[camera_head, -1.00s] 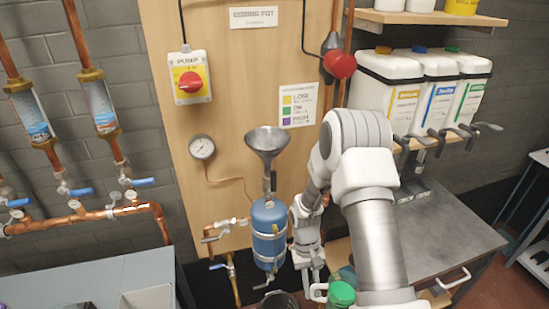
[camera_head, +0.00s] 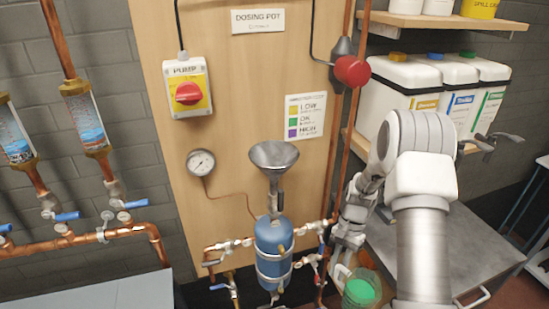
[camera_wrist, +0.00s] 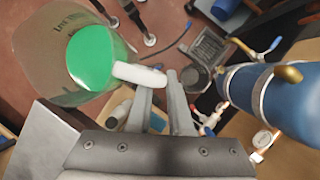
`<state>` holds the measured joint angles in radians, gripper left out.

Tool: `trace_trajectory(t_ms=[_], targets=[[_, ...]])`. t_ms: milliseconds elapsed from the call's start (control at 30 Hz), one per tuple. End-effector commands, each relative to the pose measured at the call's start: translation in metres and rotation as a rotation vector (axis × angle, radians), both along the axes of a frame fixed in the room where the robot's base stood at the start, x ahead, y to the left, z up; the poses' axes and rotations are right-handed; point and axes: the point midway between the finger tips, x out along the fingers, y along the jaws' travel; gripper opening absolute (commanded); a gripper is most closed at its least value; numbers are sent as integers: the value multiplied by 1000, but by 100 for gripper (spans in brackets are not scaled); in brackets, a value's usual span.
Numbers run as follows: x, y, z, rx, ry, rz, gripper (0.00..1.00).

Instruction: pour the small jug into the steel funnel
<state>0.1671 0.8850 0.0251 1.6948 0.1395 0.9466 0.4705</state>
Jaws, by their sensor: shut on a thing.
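The small jug (camera_head: 361,288) is clear and holds green liquid. It shows at the bottom of the head view, right of the blue pot and below the funnel's level. My gripper (camera_head: 344,257) is shut on its pale handle. In the wrist view the jug (camera_wrist: 60,50) fills the upper left, and its handle (camera_wrist: 139,75) meets the fingertips of my gripper (camera_wrist: 160,85). The steel funnel (camera_head: 273,155) stands upright on the blue dosing pot (camera_head: 273,245), to the left of my gripper. The pot (camera_wrist: 290,100) is also at the right of the wrist view.
Copper pipes (camera_head: 345,130) rise between the funnel and my arm. Valves and piping surround the pot. A pressure gauge (camera_head: 201,162) and a red pump switch (camera_head: 187,93) are on the wooden board. White containers (camera_head: 395,95) stand on a shelf behind my arm.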

Motion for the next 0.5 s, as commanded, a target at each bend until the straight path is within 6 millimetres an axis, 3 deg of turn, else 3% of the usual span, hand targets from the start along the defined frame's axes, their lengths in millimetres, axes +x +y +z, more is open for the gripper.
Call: trace_trajectory(t_ms=[200,500], targets=[[34,-17,36,0,-4,-482,0],[75,-30,88,3,-4,-1058,0]])
